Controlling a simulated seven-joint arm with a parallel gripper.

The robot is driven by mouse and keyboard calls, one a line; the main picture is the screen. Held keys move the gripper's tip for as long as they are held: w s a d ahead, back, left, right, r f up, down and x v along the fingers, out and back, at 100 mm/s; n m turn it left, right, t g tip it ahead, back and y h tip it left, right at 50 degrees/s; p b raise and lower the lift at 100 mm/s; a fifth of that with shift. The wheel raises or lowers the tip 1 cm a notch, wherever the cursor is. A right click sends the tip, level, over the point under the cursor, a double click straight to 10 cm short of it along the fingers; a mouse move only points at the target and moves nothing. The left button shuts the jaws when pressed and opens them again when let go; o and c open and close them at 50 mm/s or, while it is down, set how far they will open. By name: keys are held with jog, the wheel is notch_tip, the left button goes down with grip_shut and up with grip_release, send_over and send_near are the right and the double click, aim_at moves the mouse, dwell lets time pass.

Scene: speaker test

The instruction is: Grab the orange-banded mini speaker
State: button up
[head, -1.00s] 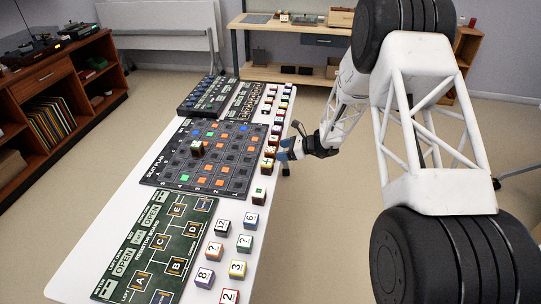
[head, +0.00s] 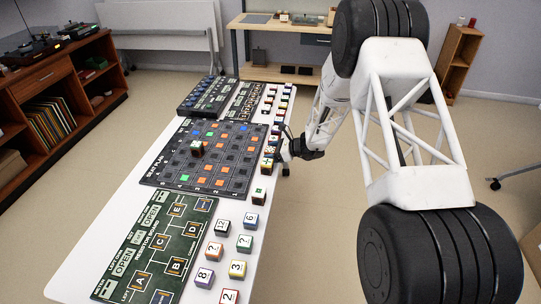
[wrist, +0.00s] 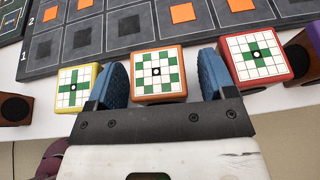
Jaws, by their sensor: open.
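An orange-banded cube (wrist: 158,74) has a white top with green squares and a black dot in its centre. In the wrist view it sits on the white table, between the two blue fingers of my gripper (wrist: 161,84). The fingers are open, one on each side of it; I cannot tell whether either touches it. In the head view my gripper (head: 288,153) is at the right edge of the table, beside the row of small cubes. The fingers are hard to make out there.
A yellow-banded cube (wrist: 74,88) is close outside the left finger and a red-banded cube (wrist: 254,56) close outside the right. Brown boxes with dark round fronts, one at left (wrist: 14,109), stand nearby. The dark seat-plan board (head: 228,150) lies just beyond the row.

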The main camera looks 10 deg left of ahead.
jog(key=shift+a+f, duration=0.25)
jog(key=shift+a, duration=0.4)
jog(key=shift+c, duration=0.2)
jog(key=c, duration=1)
